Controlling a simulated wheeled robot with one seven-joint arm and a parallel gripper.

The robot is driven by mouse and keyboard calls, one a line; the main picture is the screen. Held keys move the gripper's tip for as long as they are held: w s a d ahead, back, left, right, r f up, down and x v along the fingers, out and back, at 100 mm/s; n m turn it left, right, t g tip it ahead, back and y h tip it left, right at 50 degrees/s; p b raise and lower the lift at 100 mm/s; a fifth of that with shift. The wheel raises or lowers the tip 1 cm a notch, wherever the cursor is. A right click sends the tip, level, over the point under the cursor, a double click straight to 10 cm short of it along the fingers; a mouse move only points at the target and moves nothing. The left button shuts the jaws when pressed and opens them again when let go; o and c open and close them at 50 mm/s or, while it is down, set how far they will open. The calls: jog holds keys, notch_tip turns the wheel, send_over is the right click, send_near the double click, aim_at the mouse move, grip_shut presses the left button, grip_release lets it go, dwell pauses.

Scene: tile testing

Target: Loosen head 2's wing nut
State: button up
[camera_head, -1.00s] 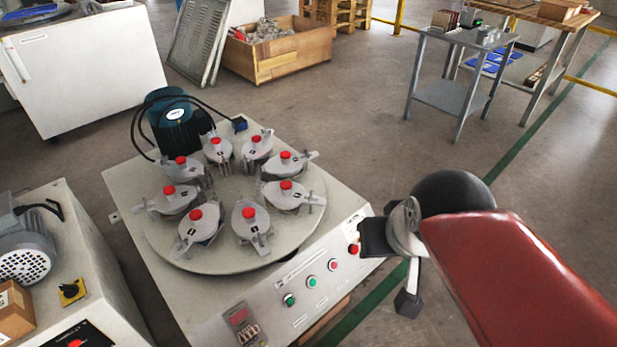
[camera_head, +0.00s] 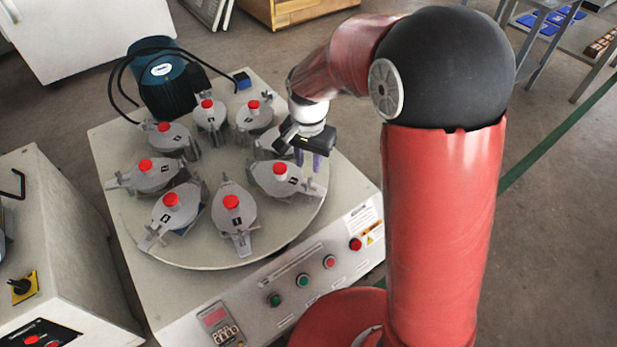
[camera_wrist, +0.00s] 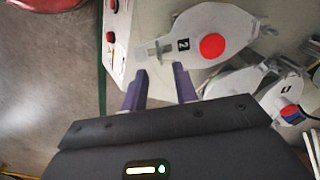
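Head 2 (camera_wrist: 240,30) is a grey clamp head with a red knob (camera_wrist: 212,46) and a black "2" label. Its grey wing nut (camera_wrist: 152,50) sits at the end beyond the label, just past my fingertips in the wrist view. My gripper (camera_wrist: 160,69) is open, with its two purple fingers apart and nothing between them. In the head view my gripper (camera_head: 309,166) is above the right side of the round plate (camera_head: 214,256), beside the head that appears to be head 2 (camera_head: 262,180). The fingers partly cover that head's outer end there. I cannot see any contact with the wing nut.
Several similar heads with red knobs ring the plate, one close by (camera_head: 232,212). A teal motor (camera_head: 165,85) with black cables stands behind. The control panel has green and red buttons (camera_head: 302,280). Another machine (camera_head: 70,240) stands at the left.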

aim_at(308, 181)
notch_tip(308, 181, down, 7)
jog(key=shift+r+b, duration=0.2)
jog(key=shift+b, duration=0.1)
grip_shut()
